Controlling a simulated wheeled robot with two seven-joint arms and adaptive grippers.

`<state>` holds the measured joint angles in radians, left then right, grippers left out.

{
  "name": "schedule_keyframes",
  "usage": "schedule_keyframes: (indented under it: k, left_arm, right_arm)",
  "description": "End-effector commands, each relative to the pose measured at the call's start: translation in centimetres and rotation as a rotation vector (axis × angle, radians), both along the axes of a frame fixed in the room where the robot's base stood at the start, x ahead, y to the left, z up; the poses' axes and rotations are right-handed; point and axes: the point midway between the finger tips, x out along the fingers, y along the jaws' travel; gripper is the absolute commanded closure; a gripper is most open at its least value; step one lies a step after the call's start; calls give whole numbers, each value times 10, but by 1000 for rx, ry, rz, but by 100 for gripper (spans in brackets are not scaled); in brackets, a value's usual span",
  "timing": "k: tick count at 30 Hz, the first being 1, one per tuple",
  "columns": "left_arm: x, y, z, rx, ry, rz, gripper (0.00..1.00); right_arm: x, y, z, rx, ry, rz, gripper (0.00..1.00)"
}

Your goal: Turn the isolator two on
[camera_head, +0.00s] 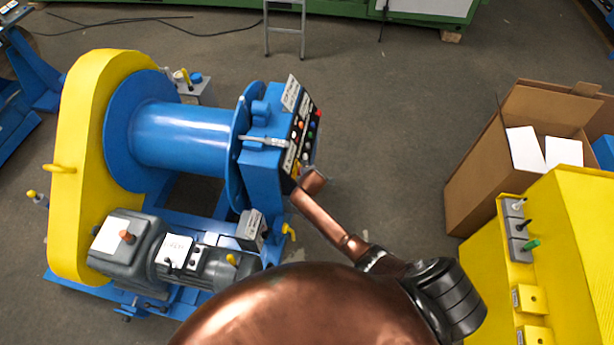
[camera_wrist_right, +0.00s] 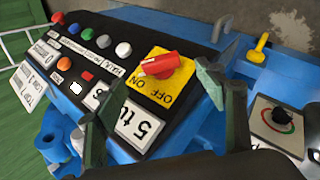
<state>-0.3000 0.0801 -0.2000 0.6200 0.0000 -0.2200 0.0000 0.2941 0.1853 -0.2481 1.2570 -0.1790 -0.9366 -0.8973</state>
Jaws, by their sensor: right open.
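No label reading isolator two is legible. In the right wrist view a red rotary handle (camera_wrist_right: 160,66) sits on a yellow ON/OFF plate (camera_wrist_right: 153,91) on the winch's control panel (camera_wrist_right: 125,35). I cannot tell which position it is set to. A black round knob (camera_wrist_right: 281,118) with a red and green ring is on a white plate to the right. My right gripper (camera_wrist_right: 156,92) is open and empty, its fingers on either side of the yellow plate; contact is unclear. In the head view my right arm reaches the panel (camera_head: 303,130), and the gripper is not clearly visible. My left gripper is out of view.
Coloured buttons (camera_wrist_right: 90,40) and white labels line the panel. The blue winch drum (camera_head: 185,135) and yellow chain guard (camera_head: 82,170) stand left. A yellow cabinet (camera_head: 580,235) with switches and a cardboard box (camera_head: 480,175) stand right. Floor between them is clear.

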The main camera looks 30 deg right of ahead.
Motion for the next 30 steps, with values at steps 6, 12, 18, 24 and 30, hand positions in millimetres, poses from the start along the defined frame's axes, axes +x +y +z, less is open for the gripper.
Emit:
schedule_keyframes:
  k: [6, 12, 18, 24, 30]
  left_arm:
    - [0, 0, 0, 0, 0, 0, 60]
    - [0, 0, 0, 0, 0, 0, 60]
    - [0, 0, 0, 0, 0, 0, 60]
    - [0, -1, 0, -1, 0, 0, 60]
    - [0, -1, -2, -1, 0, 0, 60]
  right_arm:
    - [-13, 4, 17, 0, -1, 0, 36]
    - [-16, 5, 21, 0, 1, 0, 36]
    - [-16, 5, 21, 0, 0, 0, 36]
    - [-16, 5, 21, 0, 0, 0, 36]
    - [-27, 3, 0, 20, 17, -20, 36]
